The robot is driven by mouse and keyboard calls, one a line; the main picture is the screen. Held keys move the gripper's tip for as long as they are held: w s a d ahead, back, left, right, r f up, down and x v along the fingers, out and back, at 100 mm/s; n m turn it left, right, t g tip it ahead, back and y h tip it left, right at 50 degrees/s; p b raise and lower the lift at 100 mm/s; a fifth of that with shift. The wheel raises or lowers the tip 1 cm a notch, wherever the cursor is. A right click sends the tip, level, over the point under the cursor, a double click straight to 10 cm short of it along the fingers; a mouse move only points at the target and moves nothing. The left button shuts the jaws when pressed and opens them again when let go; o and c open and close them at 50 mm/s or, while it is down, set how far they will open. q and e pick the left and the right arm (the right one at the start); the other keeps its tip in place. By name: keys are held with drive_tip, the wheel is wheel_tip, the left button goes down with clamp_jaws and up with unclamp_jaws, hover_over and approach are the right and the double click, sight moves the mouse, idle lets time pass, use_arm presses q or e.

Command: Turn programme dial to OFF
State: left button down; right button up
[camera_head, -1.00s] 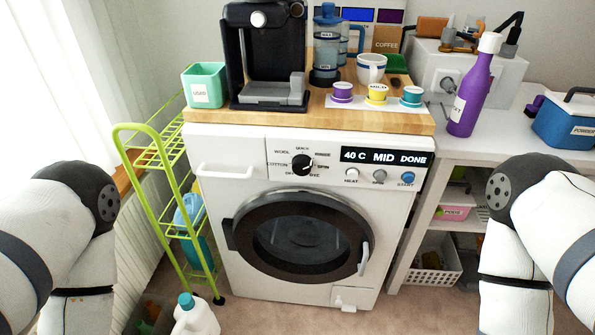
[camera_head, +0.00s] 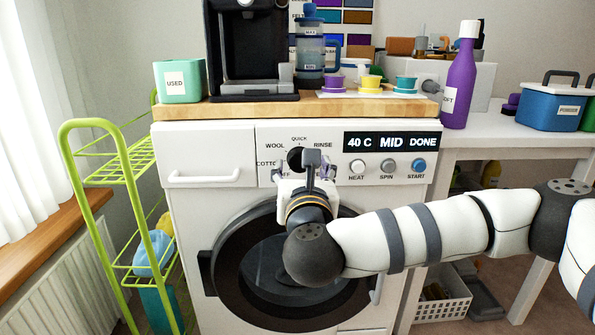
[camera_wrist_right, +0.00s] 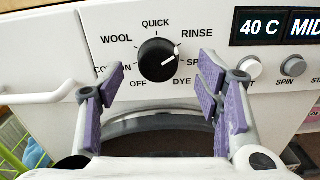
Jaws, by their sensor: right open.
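The black programme dial (camera_wrist_right: 158,60) is on the white washing machine's panel (camera_wrist_right: 120,20). Its white mark points right, slightly up, towards the partly hidden "SP..." label. "OFF" is printed at its lower left, "DYE" at its lower right. My right gripper (camera_wrist_right: 163,72) is open, with purple finger pads left and right of the dial in the wrist view. The dial appears between the fingertips, and the gripper holds nothing. In the head view the right gripper (camera_head: 305,168) covers part of the dial (camera_head: 294,158). I cannot tell whether the pads touch it. My left gripper is not in view.
Buttons for heat, spin and start (camera_head: 388,166) sit right of the dial under a display (camera_head: 392,142). A drawer handle (camera_head: 204,178) is at its left, and the round door (camera_head: 230,262) is below. A wooden top (camera_head: 180,110) carries a coffee machine and cups.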

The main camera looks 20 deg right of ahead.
sight(300, 160)
drive_tip(key=x, duration=0.3)
drive_tip(key=shift+w+f, duration=0.1)
drive_tip(key=shift+w, duration=0.1)
drive_tip(key=shift+c, duration=0.3)
drive_tip(key=c, duration=1.1)
